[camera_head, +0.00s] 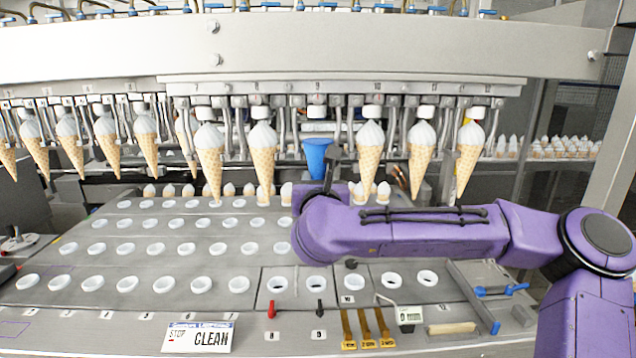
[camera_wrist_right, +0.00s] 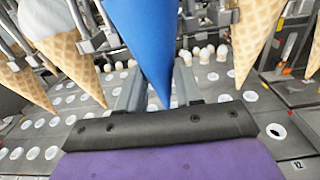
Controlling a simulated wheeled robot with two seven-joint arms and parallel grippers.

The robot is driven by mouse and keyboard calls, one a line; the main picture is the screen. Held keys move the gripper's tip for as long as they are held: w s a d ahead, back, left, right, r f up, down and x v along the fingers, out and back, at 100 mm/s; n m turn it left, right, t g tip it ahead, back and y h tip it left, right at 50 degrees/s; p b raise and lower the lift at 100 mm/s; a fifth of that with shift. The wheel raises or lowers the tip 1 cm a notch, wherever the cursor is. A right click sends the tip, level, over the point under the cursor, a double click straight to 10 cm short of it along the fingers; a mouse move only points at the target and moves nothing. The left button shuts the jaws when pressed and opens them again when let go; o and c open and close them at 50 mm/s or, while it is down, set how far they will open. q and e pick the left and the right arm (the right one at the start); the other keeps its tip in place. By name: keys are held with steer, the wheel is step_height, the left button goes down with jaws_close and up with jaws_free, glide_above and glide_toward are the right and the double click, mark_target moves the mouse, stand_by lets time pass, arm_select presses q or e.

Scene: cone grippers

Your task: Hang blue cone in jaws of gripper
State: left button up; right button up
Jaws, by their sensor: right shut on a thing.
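The blue cone (camera_head: 317,157) is upright, tip down, in the head view, in the row of hanging ice-cream cones. It is below the middle station of the machine's grippers (camera_head: 317,100); whether their jaws touch it I cannot tell. My right gripper (camera_head: 328,182) reaches up from below and is shut on the cone's lower part. In the right wrist view the blue cone (camera_wrist_right: 146,38) stands tip down between the two metal fingers of my right gripper (camera_wrist_right: 156,88). Its top is out of that view. My left gripper is not in view.
Ice-cream cones hang close on both sides, one at left (camera_head: 263,155) and one at right (camera_head: 369,160). Below is a grey tray deck (camera_head: 150,262) with rows of white-rimmed holes. A "CLEAN" sign (camera_head: 198,337) and yellow tags (camera_head: 367,330) are at the front.

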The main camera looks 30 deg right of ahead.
steer(key=shift+x, duration=1.75)
steer(key=shift+b, duration=0.55)
steer(key=shift+f+b, duration=0.6)
steer(key=shift+b, duration=0.2)
stand_by(0.5)
steer(key=o, duration=1.3)
